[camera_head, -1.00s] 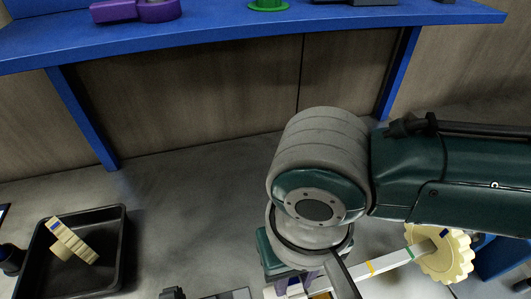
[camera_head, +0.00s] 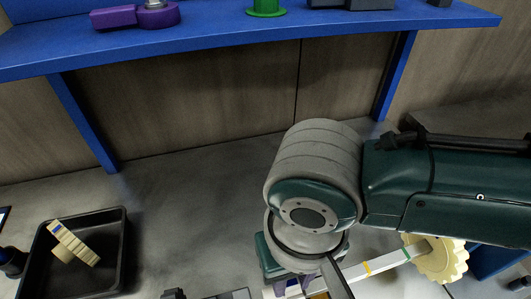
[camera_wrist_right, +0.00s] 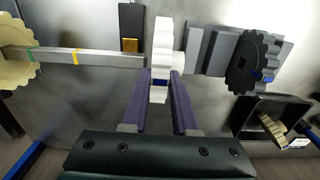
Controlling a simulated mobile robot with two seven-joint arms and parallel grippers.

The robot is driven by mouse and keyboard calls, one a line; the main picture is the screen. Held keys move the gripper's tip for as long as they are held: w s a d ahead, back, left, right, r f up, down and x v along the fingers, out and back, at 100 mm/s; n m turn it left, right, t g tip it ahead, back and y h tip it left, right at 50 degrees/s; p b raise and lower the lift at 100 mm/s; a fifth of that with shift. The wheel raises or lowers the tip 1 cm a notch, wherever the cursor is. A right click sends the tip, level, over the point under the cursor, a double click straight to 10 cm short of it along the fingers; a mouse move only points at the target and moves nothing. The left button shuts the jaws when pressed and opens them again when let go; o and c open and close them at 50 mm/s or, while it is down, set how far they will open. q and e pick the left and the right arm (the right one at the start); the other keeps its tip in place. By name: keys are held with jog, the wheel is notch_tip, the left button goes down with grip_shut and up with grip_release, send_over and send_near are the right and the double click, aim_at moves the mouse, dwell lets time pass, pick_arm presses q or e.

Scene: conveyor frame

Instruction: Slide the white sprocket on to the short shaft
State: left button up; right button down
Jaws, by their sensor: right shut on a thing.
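The white sprocket (camera_wrist_right: 162,45) stands edge-on between the purple fingers of my right gripper (camera_wrist_right: 163,78), which is shut on it. A white hub shows on its right side. A pale bar (camera_wrist_right: 95,57) with green and yellow bands ends just left of the white sprocket; whether they touch I cannot tell. I cannot pick out the short shaft with certainty. In the head view my right wrist and arm cover the white sprocket; the banded bar (camera_head: 375,266) shows to the right of them. My left gripper is out of view.
A cream sprocket (camera_head: 440,262) is at the bar's far end. A dark sprocket (camera_wrist_right: 256,62) stands right of the grey blocks (camera_wrist_right: 207,50). A black tray (camera_head: 112,250) holds another cream sprocket (camera_head: 73,243).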

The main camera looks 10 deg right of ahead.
jog(key=shift+d, duration=0.1)
jog(key=shift+w+d+p, duration=0.1)
jog(key=shift+d+p, duration=0.55)
jog(key=shift+d, duration=1.25)
jog(key=shift+d+p, duration=0.25)
jog(key=shift+p, duration=0.05)
jog(key=shift+d, duration=0.5)
jog(key=shift+d, duration=0.25)
jog(key=shift+d+p, duration=0.35)
jog(key=shift+d, duration=0.15)
jog(key=shift+d, duration=0.25)
